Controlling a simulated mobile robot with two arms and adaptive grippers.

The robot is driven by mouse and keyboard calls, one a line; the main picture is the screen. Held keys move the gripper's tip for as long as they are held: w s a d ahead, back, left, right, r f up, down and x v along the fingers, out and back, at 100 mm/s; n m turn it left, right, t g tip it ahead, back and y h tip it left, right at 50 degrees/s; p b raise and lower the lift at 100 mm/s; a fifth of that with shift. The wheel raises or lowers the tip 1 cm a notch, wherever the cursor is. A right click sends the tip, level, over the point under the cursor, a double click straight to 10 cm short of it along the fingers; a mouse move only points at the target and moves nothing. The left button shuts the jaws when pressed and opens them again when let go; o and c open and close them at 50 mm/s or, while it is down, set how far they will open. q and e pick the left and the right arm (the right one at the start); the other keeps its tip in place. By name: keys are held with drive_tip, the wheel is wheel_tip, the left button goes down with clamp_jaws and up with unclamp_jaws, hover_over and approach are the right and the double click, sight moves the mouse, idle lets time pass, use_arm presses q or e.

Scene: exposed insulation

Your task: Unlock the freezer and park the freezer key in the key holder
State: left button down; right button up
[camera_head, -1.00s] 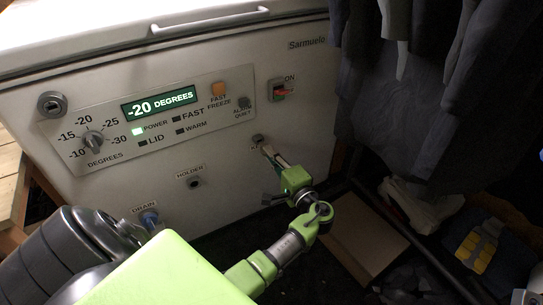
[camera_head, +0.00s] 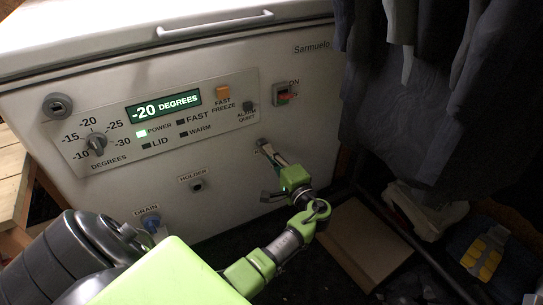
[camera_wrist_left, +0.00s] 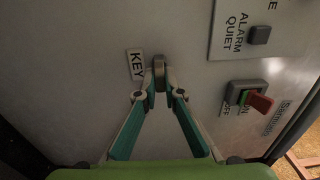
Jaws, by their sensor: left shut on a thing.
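The white freezer (camera_head: 240,160) fills the left and middle of the head view. A round lock (camera_head: 57,106) sits at the upper left of its front. The key holder (camera_head: 197,185), a small dark round socket under the HOLDER label, is empty. My left gripper (camera_head: 264,147) is at the freezer front by the KEY label, right of and above the holder. In the left wrist view the gripper (camera_wrist_left: 159,84) is shut on the small grey freezer key (camera_wrist_left: 159,66), beside the KEY label. The fingers mostly hide the key in the head view. My right gripper is not in view.
The control panel (camera_head: 165,142) reads -20 DEGREES, with a dial at its left. A red switch (camera_head: 286,94) is up and right of my gripper. A blue drain plug (camera_head: 150,222) is low left. Dark clothes (camera_head: 410,110) hang at right, above a cardboard piece (camera_head: 365,245).

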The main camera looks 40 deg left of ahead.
use_arm(q)
drive_tip(key=c, duration=2.1)
unclamp_jaws()
drive_tip(key=v, duration=1.2)
drive_tip(key=shift+a, duration=0.1)
